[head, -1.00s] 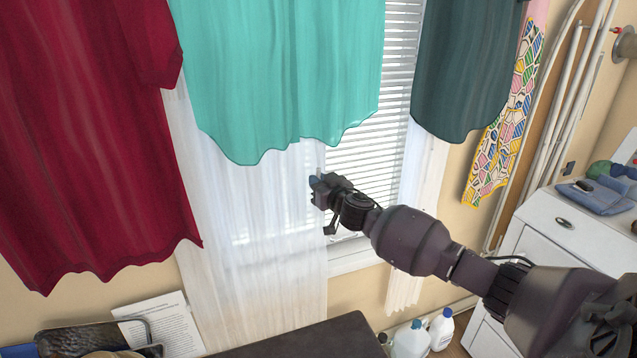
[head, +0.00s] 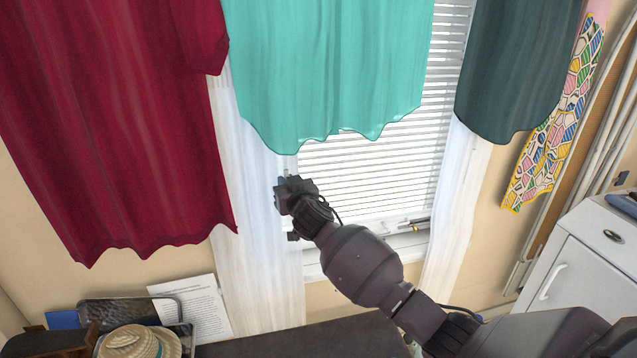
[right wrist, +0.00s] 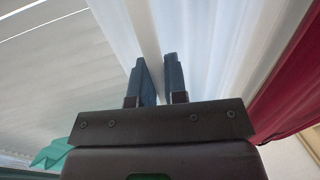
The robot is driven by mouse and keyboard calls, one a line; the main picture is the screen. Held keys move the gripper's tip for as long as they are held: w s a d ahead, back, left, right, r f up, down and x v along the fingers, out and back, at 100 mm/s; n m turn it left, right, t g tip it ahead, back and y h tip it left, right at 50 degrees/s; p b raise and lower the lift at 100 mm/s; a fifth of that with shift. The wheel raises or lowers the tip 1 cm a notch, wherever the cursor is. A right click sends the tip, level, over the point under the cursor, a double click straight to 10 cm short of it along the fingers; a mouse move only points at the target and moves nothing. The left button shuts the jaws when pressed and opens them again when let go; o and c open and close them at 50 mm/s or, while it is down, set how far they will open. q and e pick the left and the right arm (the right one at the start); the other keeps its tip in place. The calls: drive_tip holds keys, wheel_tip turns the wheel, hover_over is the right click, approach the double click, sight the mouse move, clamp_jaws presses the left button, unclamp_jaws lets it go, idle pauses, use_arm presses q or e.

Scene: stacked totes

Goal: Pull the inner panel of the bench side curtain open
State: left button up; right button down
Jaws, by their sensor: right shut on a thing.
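A sheer white curtain panel (head: 250,230) hangs at the left of the window, gathered into a narrow strip behind the turquoise cloth. My right gripper (head: 284,190) is at its inner, window-side edge, just below the turquoise hem. In the right wrist view the blue-tipped fingers (right wrist: 160,82) are shut on a fold of the white panel (right wrist: 205,40). The tips of the fold are partly hidden between the fingers. A second white panel (head: 458,215) hangs straight at the window's right side. My left gripper is not in view.
Turquoise (head: 330,70), red (head: 110,130) and dark green (head: 510,70) cloths hang in front. White blinds (head: 375,175) cover the window. A dark bench top (head: 300,340) lies below, with a straw hat (head: 140,342) and a paper sheet (head: 195,305). A white cabinet (head: 575,265) stands right.

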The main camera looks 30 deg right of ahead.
drive_tip(key=a, duration=0.2)
drive_tip(key=w+a+b, duration=0.1)
drive_tip(key=a, duration=0.2)
drive_tip(key=w+a, duration=0.1)
drive_tip(key=a, duration=0.2)
drive_tip(key=shift+f+b, duration=0.15)
drive_tip(key=shift+b, duration=0.25)
drive_tip(key=shift+w+a, duration=0.1)
drive_tip(key=shift+a, duration=0.4)
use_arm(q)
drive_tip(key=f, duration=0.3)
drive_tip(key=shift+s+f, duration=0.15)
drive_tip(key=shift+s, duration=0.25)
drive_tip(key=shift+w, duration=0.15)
use_arm(e)
drive_tip(key=c, duration=1.2)
unclamp_jaws()
drive_tip(key=shift+o, duration=0.2)
